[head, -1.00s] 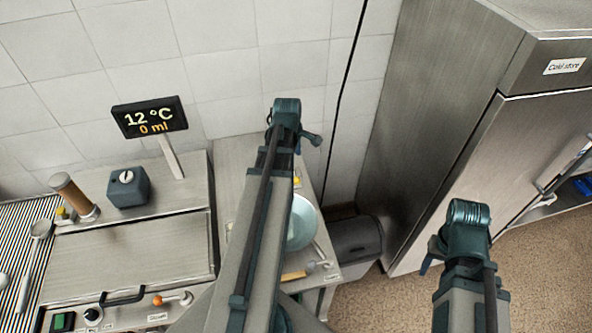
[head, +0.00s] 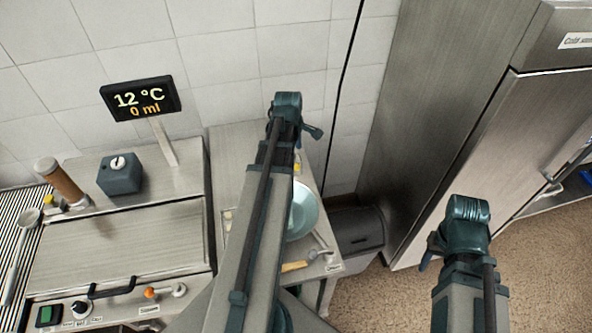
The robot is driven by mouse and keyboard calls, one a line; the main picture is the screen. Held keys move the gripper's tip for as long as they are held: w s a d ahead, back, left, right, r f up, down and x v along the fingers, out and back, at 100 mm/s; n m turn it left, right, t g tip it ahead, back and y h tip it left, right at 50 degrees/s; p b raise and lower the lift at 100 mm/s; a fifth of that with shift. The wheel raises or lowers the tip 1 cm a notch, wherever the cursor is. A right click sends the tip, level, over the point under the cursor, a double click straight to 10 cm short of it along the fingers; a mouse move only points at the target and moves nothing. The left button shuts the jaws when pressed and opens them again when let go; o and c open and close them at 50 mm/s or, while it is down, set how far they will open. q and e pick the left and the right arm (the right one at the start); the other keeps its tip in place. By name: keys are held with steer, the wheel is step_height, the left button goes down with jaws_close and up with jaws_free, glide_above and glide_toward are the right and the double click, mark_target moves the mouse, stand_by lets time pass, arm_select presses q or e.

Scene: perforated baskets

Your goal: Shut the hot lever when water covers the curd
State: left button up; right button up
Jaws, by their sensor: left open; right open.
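A small lever with an orange knob (head: 150,293) sits on the front edge of the steel unit at the left; its label is too small to read, so I cannot tell whether it is the hot lever. A dark display (head: 140,98) reads 12 °C and 0 ml. No curd or water can be made out. My two arms rise from the bottom, one across the middle and one at the right. Neither gripper's fingers show.
A pale blue bowl (head: 303,210) sits on the side counter, partly behind my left arm. A grey box with a white knob (head: 120,174) and a brown cylinder (head: 59,180) stand on the steel unit. A steel cold store (head: 455,110) stands at the right.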

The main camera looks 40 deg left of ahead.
mark_target(296, 164)
arm_select(q)
steer(key=f+b, duration=0.2)
steer(key=w+f+b, duration=0.1)
steer(key=f+b, duration=0.1)
steer(key=f, duration=0.1)
steer(key=f+b, duration=0.2)
steer(key=shift+w+a+f, duration=0.2)
steer(key=shift+f, duration=0.05)
steer(key=shift+r, duration=0.1)
jaws_close()
steer(key=shift+a, duration=0.15)
stand_by(0.9)
